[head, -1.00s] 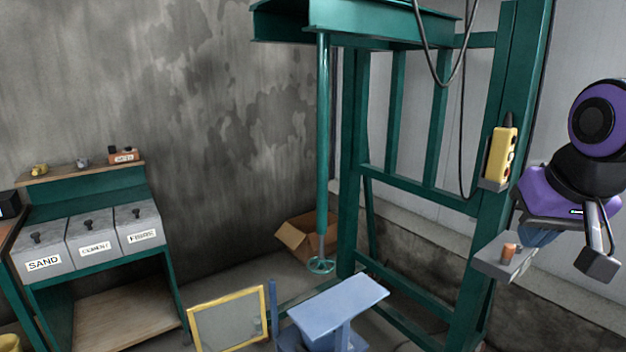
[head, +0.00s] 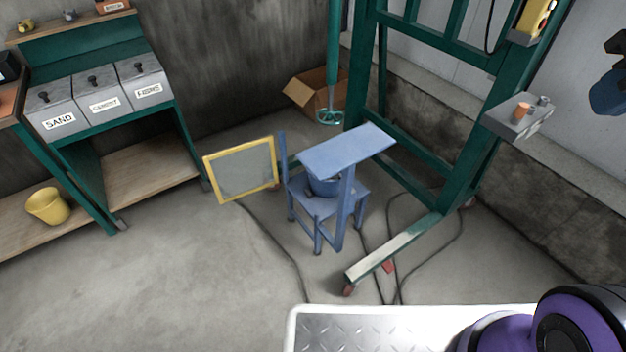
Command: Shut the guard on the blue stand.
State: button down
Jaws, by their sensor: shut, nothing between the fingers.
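The blue stand (head: 328,205) stands on the floor near the middle of the head view. A blue bucket (head: 322,186) sits on it, partly hidden under a slanted blue plate (head: 346,150) on a post. The guard (head: 240,169), a yellow-framed panel with a grey mesh-like fill, stands out to the left of the stand, swung open. Its right edge is near a blue upright post (head: 282,150). My gripper cannot be made out in the head view. Purple and black parts of my arm show at the lower right, well away from the guard.
A green frame (head: 455,180) stands right of the stand, with a foot bar (head: 395,248) on castors reaching forward. A mixer shaft (head: 333,60) hangs behind the stand. Cables (head: 285,255) lie on the floor. A bench with bins (head: 105,105) stands left.

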aim_at(206, 159)
jog(key=j, duration=0.4)
jog(key=i+j+u, duration=0.15)
jog(key=j, duration=0.65)
jog(key=i+j+u, duration=0.15)
jog(key=j, duration=0.2)
jog(key=i+j+u, duration=0.1)
jog(key=i+j, duration=0.15)
jog(key=i+j+u, duration=0.1)
jog(key=i, duration=0.4)
jog(key=i+j+u, duration=0.1)
jog(key=i+j, duration=0.2)
jog(key=i, duration=0.1)
